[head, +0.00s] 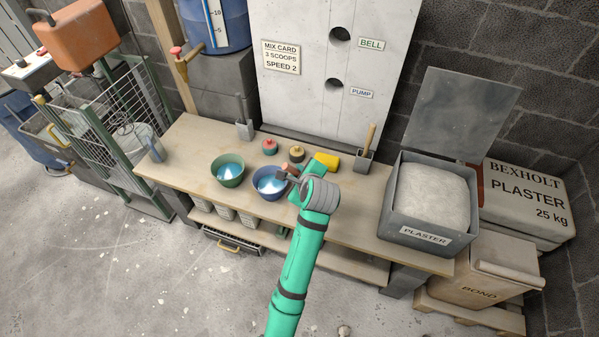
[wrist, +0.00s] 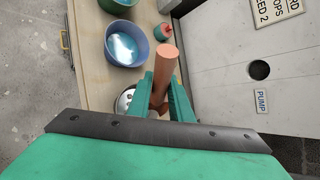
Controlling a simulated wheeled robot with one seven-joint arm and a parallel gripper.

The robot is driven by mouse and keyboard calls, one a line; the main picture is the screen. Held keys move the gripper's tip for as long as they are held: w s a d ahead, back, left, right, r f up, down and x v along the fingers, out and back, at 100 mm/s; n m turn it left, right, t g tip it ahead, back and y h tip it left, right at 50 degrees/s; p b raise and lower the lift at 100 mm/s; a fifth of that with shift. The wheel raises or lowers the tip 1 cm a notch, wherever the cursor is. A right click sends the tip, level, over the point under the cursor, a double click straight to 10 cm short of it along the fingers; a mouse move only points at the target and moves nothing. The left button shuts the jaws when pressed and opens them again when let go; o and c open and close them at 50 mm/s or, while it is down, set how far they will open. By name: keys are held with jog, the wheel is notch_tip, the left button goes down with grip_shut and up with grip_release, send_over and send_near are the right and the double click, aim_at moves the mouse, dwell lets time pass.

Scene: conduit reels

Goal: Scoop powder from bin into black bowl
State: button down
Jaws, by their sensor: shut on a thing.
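The grey bin (head: 398,236) labelled PLASTER stands at the bench's right end, its lid (head: 458,112) raised. Pale powder (head: 432,193) fills it. No black bowl shows; a green bowl (head: 221,178) and a blue bowl (head: 264,193) stand mid-bench, both with something bright and bluish inside. The blue bowl also shows in the wrist view (wrist: 127,60). My gripper (head: 292,173) is just right of the blue bowl. In the wrist view its fingers (wrist: 165,92) are shut on a brown cylindrical handle (wrist: 166,62). The tool's working end is hidden.
A red-topped jar (head: 269,147), a dark jar with a tan top (head: 296,153), a yellow block (head: 327,161) and a holder with a wooden handle (head: 366,155) stand along the bench's back. The bench (head: 352,211) is clear between my gripper and the bin.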

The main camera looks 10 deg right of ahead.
jog(key=shift+w+a+f+n+g+h, duration=0.3)
jog(key=shift+w+a+n+g, duration=0.2)
jog(key=shift+a+n+g, duration=0.3)
jog(key=a+f+n+g+h, duration=0.1)
jog(key=g, duration=0.1)
jog(key=w+a+n+g+h, duration=0.1)
jog(key=a+n+g+h, duration=0.1)
jog(key=w+a+f+n+g+h, duration=0.1)
jog(key=n+g, duration=0.1)
jog(key=shift+w+a+f+g+h, duration=0.25)
jog(key=shift+a+f+g+h, duration=0.05)
jog(key=shift+a+f+g, duration=0.1)
